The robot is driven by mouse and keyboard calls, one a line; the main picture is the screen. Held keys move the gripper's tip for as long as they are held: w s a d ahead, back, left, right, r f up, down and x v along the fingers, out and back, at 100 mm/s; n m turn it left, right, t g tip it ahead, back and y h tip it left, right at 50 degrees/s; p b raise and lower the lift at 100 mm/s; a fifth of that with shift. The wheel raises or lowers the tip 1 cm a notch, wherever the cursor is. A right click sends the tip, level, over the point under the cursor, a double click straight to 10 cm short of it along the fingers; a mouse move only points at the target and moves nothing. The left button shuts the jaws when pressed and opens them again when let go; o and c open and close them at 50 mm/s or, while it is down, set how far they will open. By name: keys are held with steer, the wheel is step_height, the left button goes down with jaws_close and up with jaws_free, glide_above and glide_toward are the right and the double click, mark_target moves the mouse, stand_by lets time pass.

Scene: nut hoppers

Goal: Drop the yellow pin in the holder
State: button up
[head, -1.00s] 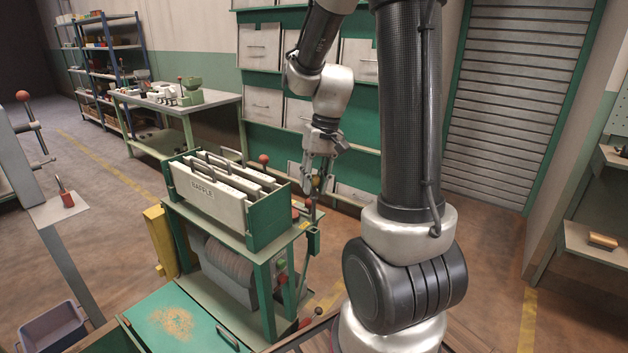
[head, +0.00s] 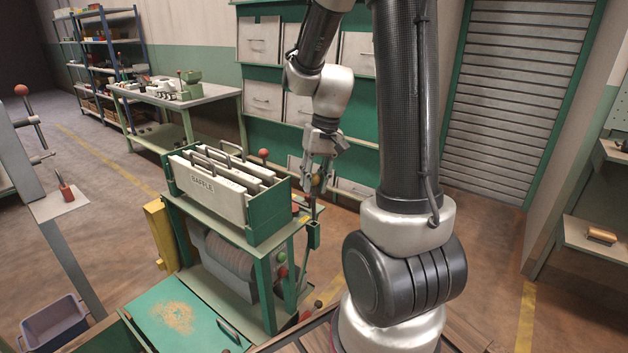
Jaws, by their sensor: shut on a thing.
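My gripper (head: 317,187) points down just right of the green stand with the baffle box. Its fingers are shut on a small pin, which shows as a yellowish knob (head: 316,181) between them. The fingers hide most of the pin. A small green holder (head: 314,236) is fixed at the stand's right front corner, just below the gripper. A thin dark rod shows between the fingers and the holder's top. I cannot tell whether it belongs to the pin or whether its tip is inside the holder.
The baffle box (head: 267,224) with white panels stands on the green stand, left of the gripper. A red ball knob (head: 263,153) rises behind it. Drawer cabinets (head: 265,97) line the wall behind. A green hatch (head: 175,318) lies in front. The floor on the right is open.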

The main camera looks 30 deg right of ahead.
mark_target(314, 207)
steer(key=shift+f, duration=0.15)
steer(key=shift+f, duration=4)
steer(key=o, duration=1.1)
step_height(314, 207, up, 12)
steer(key=d, duration=0.2)
steer(key=shift+s, duration=0.25)
steer(key=shift+d+f, duration=0.1)
steer(key=shift+d, duration=0.05)
